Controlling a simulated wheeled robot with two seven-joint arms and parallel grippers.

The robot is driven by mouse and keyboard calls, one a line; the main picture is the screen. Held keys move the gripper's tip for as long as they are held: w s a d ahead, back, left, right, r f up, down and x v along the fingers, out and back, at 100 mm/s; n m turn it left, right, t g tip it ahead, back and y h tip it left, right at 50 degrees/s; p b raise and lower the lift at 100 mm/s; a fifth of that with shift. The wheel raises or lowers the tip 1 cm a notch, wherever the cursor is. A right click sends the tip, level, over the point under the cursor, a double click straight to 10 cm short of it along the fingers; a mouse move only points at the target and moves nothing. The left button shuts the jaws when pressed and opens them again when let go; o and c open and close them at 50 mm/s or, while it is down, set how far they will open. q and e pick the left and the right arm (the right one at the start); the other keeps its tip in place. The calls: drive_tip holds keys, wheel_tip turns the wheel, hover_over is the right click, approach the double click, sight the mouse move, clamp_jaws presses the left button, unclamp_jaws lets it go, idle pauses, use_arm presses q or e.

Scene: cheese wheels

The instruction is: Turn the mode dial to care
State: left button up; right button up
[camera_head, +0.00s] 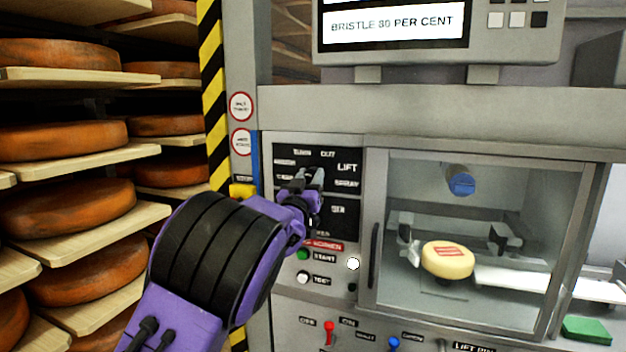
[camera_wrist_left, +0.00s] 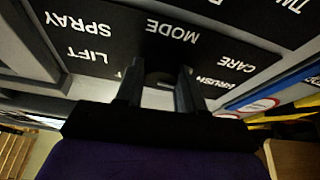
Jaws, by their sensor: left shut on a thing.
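The mode dial (camera_wrist_left: 160,74) is on the black control panel (camera_head: 340,218), mostly hidden by my left gripper. In the left wrist view the panel appears upside down, with the labels MODE, CARE, LIFT and SPRAY around the dial, plus a partly covered label near the right finger. My left gripper (camera_head: 309,182), on a purple arm, reaches the panel left of the glass chamber. In the left wrist view its two fingers (camera_wrist_left: 159,88) stand on either side of the dial, shut on it. I cannot tell which label the dial points at. My right gripper is not in view.
A glass-fronted chamber (camera_head: 372,255) holding a pale cheese wheel (camera_head: 447,260) is right of the panel. Below the panel are a green start button (camera_head: 303,254) and a red lever (camera_head: 329,328). Shelves of orange cheese wheels (camera_head: 65,207) fill the left. A screen (camera_head: 395,25) hangs above.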

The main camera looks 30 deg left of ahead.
use_arm(q)
drive_tip(key=n+y, duration=0.1)
drive_tip(key=n, duration=0.1)
drive_tip(key=n+g+y, duration=0.1)
drive_tip(key=n, duration=0.2)
drive_tip(key=n+g+y, duration=0.1)
drive_tip(key=n, duration=0.2)
drive_tip(key=shift+d+r, duration=0.1)
drive_tip(key=shift+r, duration=0.25)
drive_tip(key=shift+n+y, duration=0.3)
drive_tip(key=o, duration=1)
drive_tip(key=shift+w, duration=0.1)
drive_tip(key=shift+w+f, duration=0.1)
drive_tip(key=shift+f, duration=0.1)
drive_tip(key=shift+s+d+f, duration=0.15)
drive_tip(key=shift+s+f, duration=0.05)
drive_tip(key=shift+s, duration=0.05)
drive_tip(key=b+v, duration=0.2)
drive_tip(key=v, duration=0.3)
drive_tip(key=b+v, duration=0.2)
drive_tip(key=v, duration=0.3)
drive_tip(key=shift+r+b, duration=0.2)
drive_tip(key=shift+b, duration=0.1)
